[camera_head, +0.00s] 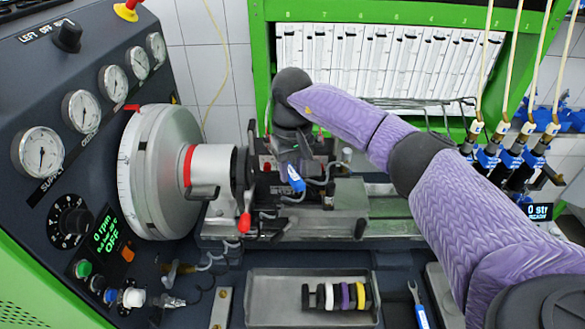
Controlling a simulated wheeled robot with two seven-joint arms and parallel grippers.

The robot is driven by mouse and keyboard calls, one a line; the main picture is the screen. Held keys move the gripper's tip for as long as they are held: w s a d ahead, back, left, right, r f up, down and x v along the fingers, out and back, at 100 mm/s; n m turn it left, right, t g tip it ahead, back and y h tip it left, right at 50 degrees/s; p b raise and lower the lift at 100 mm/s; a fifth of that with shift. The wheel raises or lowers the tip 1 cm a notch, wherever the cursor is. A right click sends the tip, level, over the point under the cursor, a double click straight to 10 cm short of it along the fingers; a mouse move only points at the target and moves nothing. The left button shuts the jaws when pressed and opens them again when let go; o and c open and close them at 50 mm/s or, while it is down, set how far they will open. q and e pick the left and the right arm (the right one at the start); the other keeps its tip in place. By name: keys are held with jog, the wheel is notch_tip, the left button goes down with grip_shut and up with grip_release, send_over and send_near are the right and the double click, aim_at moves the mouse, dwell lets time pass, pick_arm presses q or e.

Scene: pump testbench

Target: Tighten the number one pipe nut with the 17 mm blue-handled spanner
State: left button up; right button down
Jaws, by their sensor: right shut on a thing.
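My right gripper (291,167) reaches over the pump on the bench, pointing down, and is shut on a blue-handled spanner (296,179). Only a short piece of the blue handle with a pale label shows; its jaw is hidden or too small to make out, as is any size mark. The pump (330,192) is clamped on the bed beside the large grey flywheel. The number one pipe nut cannot be picked out there; the gripper and wrist cover part of the pump. My left gripper is not in view.
Another blue-handled open-end spanner (419,304) lies at the front right. A metal tray (270,300) holds several coloured rings. The flywheel (160,172) and gauge panel stand at left. Several hanging pipes with blue fittings (488,156) are at right, beyond my right arm.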

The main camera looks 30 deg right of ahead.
dwell(0.4)
jog(key=shift+w+b, duration=0.35)
jog(key=shift+b, duration=0.05)
jog(key=shift+w, duration=0.25)
jog(key=shift+w+d+b, duration=0.1)
jog(key=shift+w+b, duration=0.4)
jog(key=shift+w+b, duration=0.4)
jog(key=shift+w, duration=0.1)
jog(key=shift+w, duration=0.1)
dwell(0.4)
